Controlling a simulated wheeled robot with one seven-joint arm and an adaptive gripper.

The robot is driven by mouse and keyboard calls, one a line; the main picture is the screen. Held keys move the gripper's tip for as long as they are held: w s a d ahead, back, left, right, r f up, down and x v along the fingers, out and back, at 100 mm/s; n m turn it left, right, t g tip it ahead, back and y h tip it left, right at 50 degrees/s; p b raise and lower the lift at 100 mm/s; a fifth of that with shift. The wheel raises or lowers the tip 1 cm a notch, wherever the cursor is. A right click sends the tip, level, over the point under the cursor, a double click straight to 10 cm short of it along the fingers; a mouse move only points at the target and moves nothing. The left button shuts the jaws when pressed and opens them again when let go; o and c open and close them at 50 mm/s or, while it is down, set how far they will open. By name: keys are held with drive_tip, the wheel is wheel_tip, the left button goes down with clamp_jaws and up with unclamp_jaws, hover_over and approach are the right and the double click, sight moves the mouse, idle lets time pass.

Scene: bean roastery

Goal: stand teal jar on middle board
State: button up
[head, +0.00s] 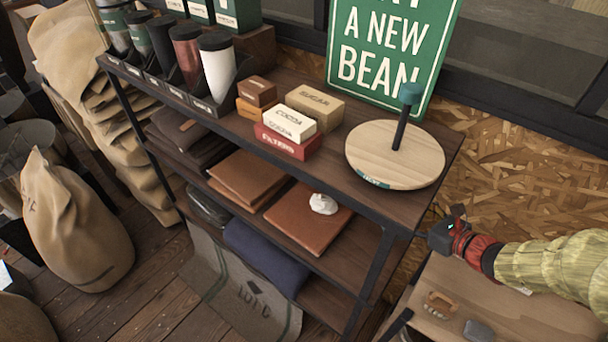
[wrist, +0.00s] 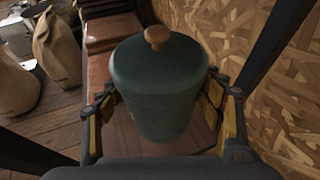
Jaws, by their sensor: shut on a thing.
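The teal jar (wrist: 158,88), with a wooden knob on its lid, stands upright between the yellow-padded fingers of my gripper (wrist: 165,110) in the wrist view. My gripper is shut on its sides. In the head view my gripper (head: 440,236) is at the right end of the shelf rack, below the top board's level; the jar is not visible there. The middle board (head: 362,240) carries brown leather folders and has bare wood at its right end. Brown wood shows below the jar in the wrist view; I cannot tell whether the jar touches it.
The leather folder (head: 305,222) on the middle board has a crumpled white thing (head: 323,204) on it. A black rack post (head: 372,275) stands at the front right corner. The top board (head: 310,165) bears boxes, tumblers and a round wooden stand (head: 365,160).

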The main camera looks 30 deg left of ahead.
drive_tip(key=s+a+f+n+g+y+b, duration=0.1)
drive_tip(key=s+a+f+n+g, duration=0.25)
drive_tip(key=s+a, duration=0.25)
drive_tip(key=b, duration=0.3)
hover_over(362, 255)
drive_tip(key=shift+f, duration=4.75)
drive_tip(key=shift+f, duration=0.1)
drive_tip(key=o, duration=1.6)
drive_tip(key=shift+c, duration=0.2)
